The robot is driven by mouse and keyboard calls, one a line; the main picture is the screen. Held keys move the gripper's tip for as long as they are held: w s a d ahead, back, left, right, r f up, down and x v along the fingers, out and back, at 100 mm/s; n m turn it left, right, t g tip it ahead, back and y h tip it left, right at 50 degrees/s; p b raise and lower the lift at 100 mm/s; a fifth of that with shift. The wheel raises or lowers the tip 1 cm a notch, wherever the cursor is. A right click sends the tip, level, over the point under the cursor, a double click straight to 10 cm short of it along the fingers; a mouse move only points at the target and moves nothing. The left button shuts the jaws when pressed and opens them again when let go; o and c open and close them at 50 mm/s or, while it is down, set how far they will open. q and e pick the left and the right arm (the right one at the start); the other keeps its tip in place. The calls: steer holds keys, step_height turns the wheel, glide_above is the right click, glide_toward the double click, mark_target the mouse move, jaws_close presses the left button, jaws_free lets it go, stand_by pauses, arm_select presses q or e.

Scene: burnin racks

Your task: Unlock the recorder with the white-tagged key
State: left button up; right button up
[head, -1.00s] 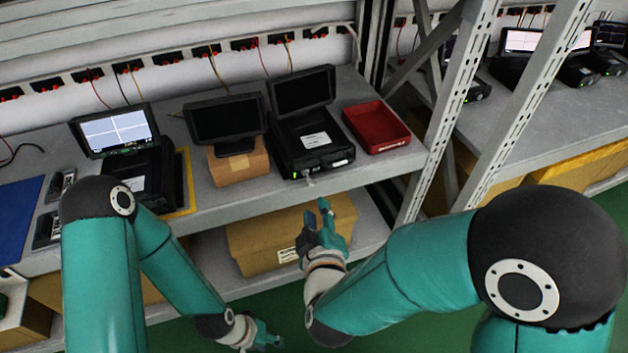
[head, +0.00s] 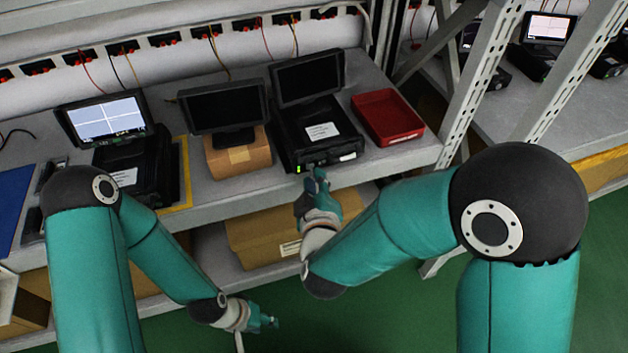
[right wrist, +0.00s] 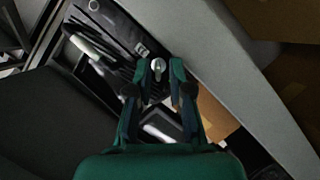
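The black recorder (head: 318,132) with a raised dark screen stands on the shelf, between a cardboard box and a red tray. A small green light shows at its lower left front. My right gripper (head: 317,178) is at its front edge. In the right wrist view, the fingers of my right gripper (right wrist: 159,68) stand apart on either side of a small silver round-headed piece (right wrist: 158,65), with a narrow gap visible around it. It looks like a key, but no white tag can be made out. My left gripper (head: 268,322) hangs low in front of the shelf; its fingers are too small to judge.
The red tray (head: 388,117) stands right of the recorder. A monitor on a cardboard box (head: 238,158) and another recorder with a lit screen (head: 105,118) stand to the left. A rack post (head: 478,85) rises at right. A larger box (head: 265,240) sits below.

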jaws_close()
steer(key=shift+m, duration=0.3)
steer(key=shift+w+d+f+m+g+y+b, duration=0.15)
steer(key=shift+m+g+y+b, duration=0.35)
steer(key=shift+m+y+b, duration=1.85)
steer(key=shift+d+m+g+y+b, duration=0.4)
steer(key=shift+m+b, duration=1.1)
steer(key=shift+b, duration=2.25)
steer(key=shift+w+d+f+m+g+y+b, duration=0.1)
steer(key=shift+m+g+y+b, duration=0.75)
steer(key=shift+m+b, duration=1.65)
steer(key=shift+r+n+t+b, duration=0.1)
steer(key=shift+n+t+b, duration=0.25)
steer(key=shift+b, duration=0.25)
